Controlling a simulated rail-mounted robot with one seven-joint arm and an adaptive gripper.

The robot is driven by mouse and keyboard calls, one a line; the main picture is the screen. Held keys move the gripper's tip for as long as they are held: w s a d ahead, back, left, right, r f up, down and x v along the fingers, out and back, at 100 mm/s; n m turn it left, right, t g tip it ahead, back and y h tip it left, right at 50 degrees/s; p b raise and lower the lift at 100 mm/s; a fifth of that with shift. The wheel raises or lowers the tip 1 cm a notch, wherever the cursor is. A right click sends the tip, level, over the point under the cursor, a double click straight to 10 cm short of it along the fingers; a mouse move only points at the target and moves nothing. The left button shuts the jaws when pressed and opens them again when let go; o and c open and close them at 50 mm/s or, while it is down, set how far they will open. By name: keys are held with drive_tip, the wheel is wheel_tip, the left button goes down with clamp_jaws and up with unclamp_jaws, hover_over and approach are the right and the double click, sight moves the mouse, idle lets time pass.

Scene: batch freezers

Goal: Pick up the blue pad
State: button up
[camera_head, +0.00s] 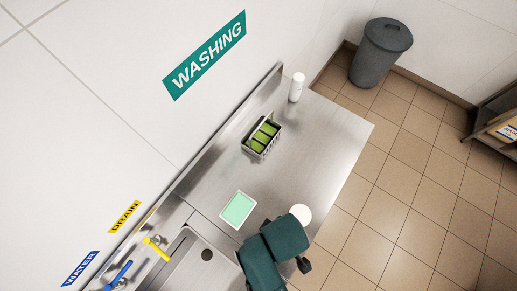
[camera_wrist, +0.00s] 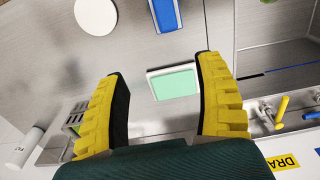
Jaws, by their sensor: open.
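The blue pad (camera_wrist: 166,13) shows at the top edge of the wrist view, cut off by the frame, with a pale border along its side. It lies on the steel counter. In the head view I cannot make it out; my arm covers part of the counter there. My gripper (camera_wrist: 162,66) is open and empty, its two yellow ribbed fingers spread wide. In the wrist view the blue pad lies beyond the fingertips, apart from them. A mint-green pad in a white frame (camera_wrist: 172,83) shows between the fingers; it also lies on the counter in the head view (camera_head: 238,209).
A white disc (camera_head: 301,214) lies near my arm. A basket with green items (camera_head: 262,138) and a white bottle (camera_head: 297,87) stand farther along the counter (camera_head: 310,140). A sink (camera_head: 195,265) with yellow (camera_head: 157,247) and blue (camera_head: 119,275) taps is at lower left.

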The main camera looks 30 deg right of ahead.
drive_tip(key=s+f, duration=0.1)
drive_tip(key=f, duration=0.3)
drive_tip(key=s+f, duration=0.1)
drive_tip(key=f, duration=0.7)
drive_tip(key=shift+s+d+b, duration=0.2)
drive_tip(key=shift+s+b, duration=0.2)
drive_tip(key=f, duration=0.6)
drive_tip(key=shift+w+a, duration=0.15)
drive_tip(key=shift+a, duration=0.25)
clamp_jaws()
